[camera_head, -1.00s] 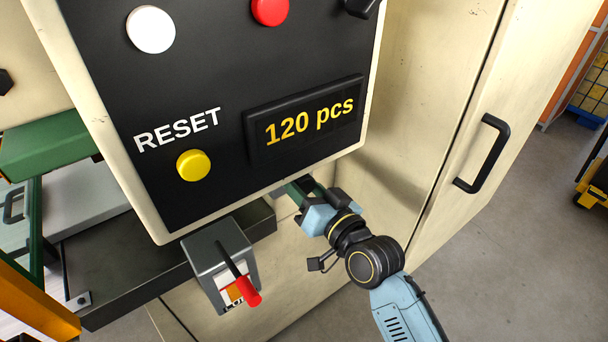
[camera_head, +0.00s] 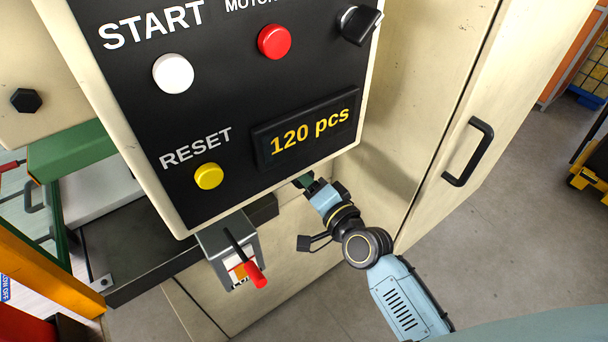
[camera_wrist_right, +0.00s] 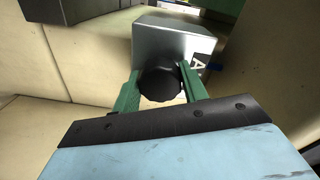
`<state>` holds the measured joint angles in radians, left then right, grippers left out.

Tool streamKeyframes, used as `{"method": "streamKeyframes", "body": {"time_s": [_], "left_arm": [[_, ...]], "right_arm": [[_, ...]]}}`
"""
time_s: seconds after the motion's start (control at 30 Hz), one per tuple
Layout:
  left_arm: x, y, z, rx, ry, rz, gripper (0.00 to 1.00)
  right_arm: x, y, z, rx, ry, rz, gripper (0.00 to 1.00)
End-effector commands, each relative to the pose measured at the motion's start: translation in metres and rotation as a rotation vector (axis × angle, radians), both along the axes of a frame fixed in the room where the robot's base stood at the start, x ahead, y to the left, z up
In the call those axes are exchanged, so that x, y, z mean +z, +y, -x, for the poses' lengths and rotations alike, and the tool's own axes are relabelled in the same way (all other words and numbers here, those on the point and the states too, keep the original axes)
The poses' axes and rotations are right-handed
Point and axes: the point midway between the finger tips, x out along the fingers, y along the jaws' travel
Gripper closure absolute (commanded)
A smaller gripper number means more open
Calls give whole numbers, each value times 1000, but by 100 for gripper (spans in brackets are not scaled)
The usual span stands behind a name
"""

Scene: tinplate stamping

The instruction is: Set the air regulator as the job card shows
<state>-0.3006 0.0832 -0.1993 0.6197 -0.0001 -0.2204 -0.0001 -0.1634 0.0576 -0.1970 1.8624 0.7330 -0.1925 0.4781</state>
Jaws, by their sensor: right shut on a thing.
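My right gripper (camera_head: 305,181) is partly hidden behind the lower edge of the control panel in the head view. In the right wrist view, its green fingers (camera_wrist_right: 160,86) are closed on either side of a round black ribbed knob (camera_wrist_right: 160,84). The knob sits in front of a silver-grey bracket or housing (camera_wrist_right: 172,42) beside a cream wall. I take the knob to be the air regulator's; no gauge or scale on it is visible. No job card is recognisable in these frames. My left gripper is out of view.
The control panel (camera_head: 225,120) hangs over my right gripper, with START and RESET buttons and a display (camera_head: 308,130) reading "120 pcs". A grey switch box with a red-tipped lever (camera_head: 256,275) is to the left. A cabinet door handle (camera_head: 470,152) is to the right.

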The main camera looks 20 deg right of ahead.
Motion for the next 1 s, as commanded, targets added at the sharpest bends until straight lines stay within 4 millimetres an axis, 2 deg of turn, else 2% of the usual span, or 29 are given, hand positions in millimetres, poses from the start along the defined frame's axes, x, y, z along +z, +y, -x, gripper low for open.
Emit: {"method": "streamKeyframes", "body": {"time_s": [0.53,0.57,0.7,1.0], "left_arm": [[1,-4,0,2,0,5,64],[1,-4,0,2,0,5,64],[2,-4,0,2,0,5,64],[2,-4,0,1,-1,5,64]], "right_arm": [[-1,0,0,0,10,-21,80],[-1,0,0,0,10,-21,54],[-1,0,0,1,9,-21,36],[0,0,1,0,9,-21,35]]}}
